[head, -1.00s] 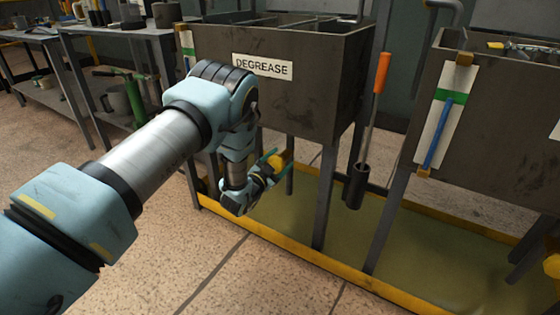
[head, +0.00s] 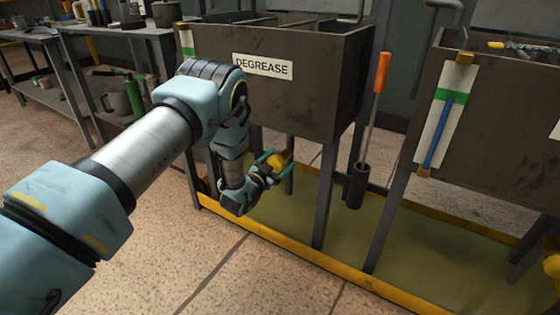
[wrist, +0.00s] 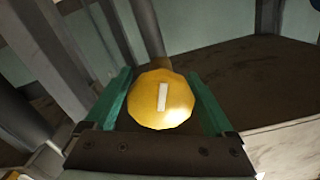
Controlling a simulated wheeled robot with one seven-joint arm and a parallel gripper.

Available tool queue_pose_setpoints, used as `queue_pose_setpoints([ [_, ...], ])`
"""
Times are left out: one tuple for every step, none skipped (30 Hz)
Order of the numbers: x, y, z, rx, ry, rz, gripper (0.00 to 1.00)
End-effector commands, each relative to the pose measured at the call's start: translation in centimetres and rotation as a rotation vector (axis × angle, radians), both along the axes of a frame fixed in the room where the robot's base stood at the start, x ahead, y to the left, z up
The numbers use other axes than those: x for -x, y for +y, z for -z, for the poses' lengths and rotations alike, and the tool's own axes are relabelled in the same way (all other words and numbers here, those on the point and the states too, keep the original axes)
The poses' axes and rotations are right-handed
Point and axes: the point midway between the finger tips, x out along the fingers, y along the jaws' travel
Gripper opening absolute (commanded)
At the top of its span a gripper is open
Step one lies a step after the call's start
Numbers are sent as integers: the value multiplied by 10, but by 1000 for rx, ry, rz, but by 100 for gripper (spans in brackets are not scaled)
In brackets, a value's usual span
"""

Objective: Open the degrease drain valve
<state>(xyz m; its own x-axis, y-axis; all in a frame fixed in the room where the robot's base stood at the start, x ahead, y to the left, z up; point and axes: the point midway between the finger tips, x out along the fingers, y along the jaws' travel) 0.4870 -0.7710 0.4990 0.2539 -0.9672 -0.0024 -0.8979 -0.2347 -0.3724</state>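The degrease tank (head: 300,97) is a dark grey trough on legs, with a white "DEGREASE" label (head: 263,66) on its front. Below it, a round yellow valve knob (head: 279,160) shows beside my gripper (head: 276,157). In the wrist view, the faceted yellow knob (wrist: 161,98) bears a white bar mark that stands nearly upright. My gripper's two teal fingers (wrist: 163,99) stand on either side of the knob, with what look like narrow gaps. The gripper looks open around it. The pipe behind the knob is mostly hidden.
A yellow-edged floor tray (head: 300,249) lies under the tanks. Tank legs (head: 325,190) stand close to my gripper. An orange-handled tool (head: 381,75) sits in a dark holder at the right. A second tank (head: 490,130) stands further right.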

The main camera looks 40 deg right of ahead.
Motion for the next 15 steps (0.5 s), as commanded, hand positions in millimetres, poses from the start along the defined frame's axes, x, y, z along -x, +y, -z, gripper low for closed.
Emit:
queue_pose_setpoints([
  [0, 0, 0, 0, 0, 0, 95],
  [0, 0, 0, 1, 0, 0, 98],
  [0, 0, 0, 1, 0, 0, 100],
  [0, 0, -1, 1, 0, 0, 100],
  [0, 0, -1, 1, -1, -1, 100],
  [0, 0, -1, 1, -1, -1, 100],
  [0, 0, -1, 2, -2, 0, 100],
  [0, 0, -1, 2, -2, 0, 100],
  [0, 0, -1, 2, -2, 0, 100],
  [0, 1, -1, 1, -1, -1, 100],
  [0, 2, -1, 1, -1, -1, 100],
  [1, 4, -1, 1, -1, -1, 100],
  [1, 7, -1, 1, 0, -1, 100],
  [2, 11, -1, 0, 0, -1, 100],
  [3, 16, -1, -1, 0, -1, 100],
])
